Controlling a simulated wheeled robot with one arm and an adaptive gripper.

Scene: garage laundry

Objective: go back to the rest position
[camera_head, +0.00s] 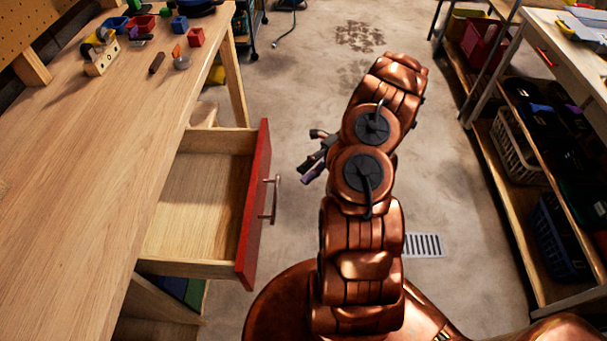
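My copper-coloured arm rises from the bottom middle of the view and stands folded over the floor. My gripper (315,160) shows as small dark parts to the left of the arm, partly hidden behind it. Whether its fingers are open or shut cannot be made out. It is apart from the open drawer (200,205), which is to its left. The drawer has a red front (256,205) and a metal handle (271,198), and the part of its inside that I see is empty.
A wooden workbench (75,190) runs along the left, with small bins and tools at its far end. Shelves with baskets (518,145) and a white-topped table (570,55) line the right. The concrete floor (285,85) between is clear, with a drain grate (424,245).

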